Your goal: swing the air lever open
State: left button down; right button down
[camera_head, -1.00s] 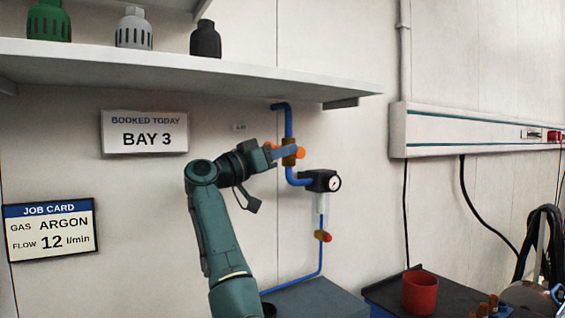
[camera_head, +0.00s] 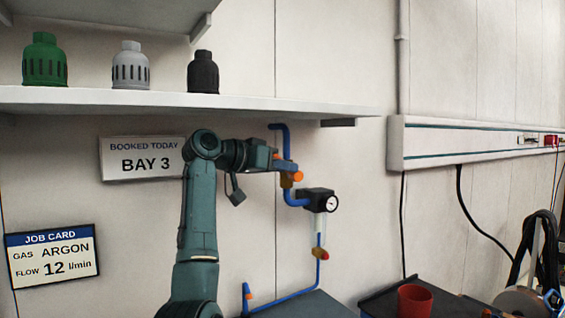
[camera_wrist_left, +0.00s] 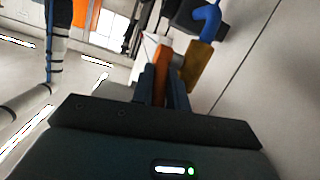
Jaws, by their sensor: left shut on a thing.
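The air lever is orange; its end (camera_head: 298,176) shows beside the brass valve body (camera_head: 286,181) on the blue pipe on the wall. My left gripper (camera_head: 290,166) reaches it from the left, with its fingers sloping slightly down to the right. In the left wrist view the fingers (camera_wrist_left: 163,90) are shut on the orange lever (camera_wrist_left: 163,62), with the brass valve (camera_wrist_left: 196,68) just right of it. The fingers cover part of the lever and valve, so the lever's exact angle is hard to tell. My right gripper is not in view.
A shelf (camera_head: 260,104) with several gas caps juts out above the arm. A red cup (camera_head: 415,300) stands lower right.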

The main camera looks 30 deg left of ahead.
pick_arm(q)
jog(key=shift+a+r, duration=0.15)
jog(key=shift+r, duration=0.25)
jog(key=c, duration=1.4)
grip_release()
jog(key=shift+s+f, duration=0.1)
jog(key=shift+f, duration=0.05)
jog(key=shift+f, duration=0.15)
